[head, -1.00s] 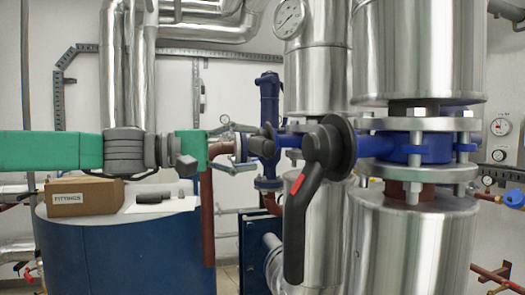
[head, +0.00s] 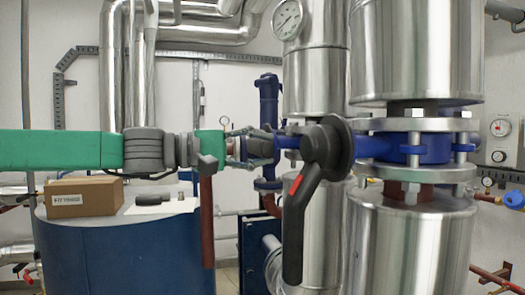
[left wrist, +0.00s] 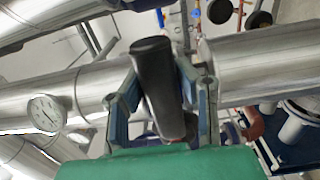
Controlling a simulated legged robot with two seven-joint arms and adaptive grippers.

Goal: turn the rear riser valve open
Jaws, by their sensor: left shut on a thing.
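The rear riser valve shows in the head view as a blue stem (head: 288,142), mostly hidden behind the front valve's black lever (head: 298,215). Its dark handle (head: 261,146) points toward my left gripper (head: 250,146), which comes in level from the left. In the left wrist view the handle is a thick black cylinder (left wrist: 160,85), slightly tilted. The fingers of my left gripper (left wrist: 165,105) stand on either side of it and are shut on it. My right gripper is in neither view.
The front lever hangs down close to the right of my left gripper. The front riser (head: 415,50) and rear riser (head: 318,75) are large steel pipes. A fittings box (head: 84,196) stands on a blue tank (head: 120,255). A gauge (head: 288,18) sits above.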

